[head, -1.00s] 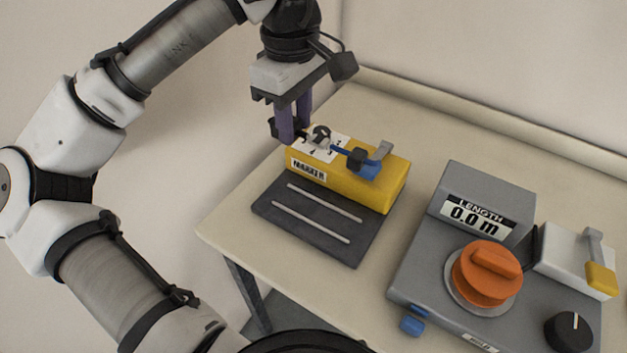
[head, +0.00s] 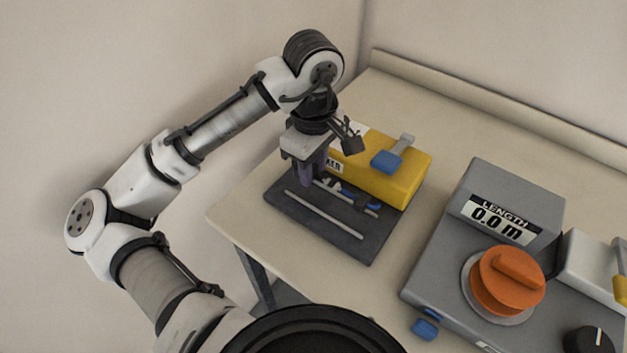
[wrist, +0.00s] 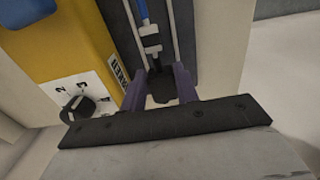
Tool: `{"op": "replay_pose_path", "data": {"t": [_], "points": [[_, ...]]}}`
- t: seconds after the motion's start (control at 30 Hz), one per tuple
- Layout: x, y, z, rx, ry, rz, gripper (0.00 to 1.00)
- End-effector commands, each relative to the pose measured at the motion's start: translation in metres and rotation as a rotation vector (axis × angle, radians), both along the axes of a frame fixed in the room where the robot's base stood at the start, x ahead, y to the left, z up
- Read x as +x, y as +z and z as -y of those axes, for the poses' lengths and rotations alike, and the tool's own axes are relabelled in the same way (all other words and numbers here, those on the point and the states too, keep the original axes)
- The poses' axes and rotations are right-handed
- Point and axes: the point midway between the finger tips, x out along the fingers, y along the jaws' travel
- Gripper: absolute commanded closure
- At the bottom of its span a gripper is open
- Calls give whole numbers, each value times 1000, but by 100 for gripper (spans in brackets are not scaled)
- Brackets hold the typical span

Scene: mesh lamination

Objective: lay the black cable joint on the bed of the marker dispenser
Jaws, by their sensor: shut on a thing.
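The marker dispenser is a yellow box (head: 395,178) with a dark grey bed (head: 360,246) in front, crossed by two light rails. My gripper (head: 308,180) is low over the bed's left part, pointing down. In the wrist view its purple fingers (wrist: 160,86) are shut on the black cable joint (wrist: 162,92), which lies between the fingertips. A blue cable (wrist: 143,10) with a black and white piece (wrist: 151,42) runs away from the joint, in line with the gap between the rails. I cannot tell whether the joint touches the bed.
A grey length meter (head: 505,190) reading 0.0 m, with an orange knob (head: 508,280), stands to the right. The dispenser has a blue-ended lever (head: 388,160) on top and a numbered black dial (wrist: 84,106). The table (head: 440,125) is clear behind the meter.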

Motion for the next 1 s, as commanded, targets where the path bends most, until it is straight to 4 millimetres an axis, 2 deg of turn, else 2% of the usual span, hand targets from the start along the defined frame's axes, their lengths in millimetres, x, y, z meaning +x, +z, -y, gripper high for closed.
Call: {"op": "replay_pose_path", "data": {"t": [0.33,0.77,0.8,0.93,1.0], "points": [[-1,-43,0,-1,-1,-2,94],[0,-49,0,-1,-1,-1,94],[0,-48,0,0,-1,0,64],[0,-48,0,0,-1,0,48],[0,-48,0,0,-1,0,48]]}}
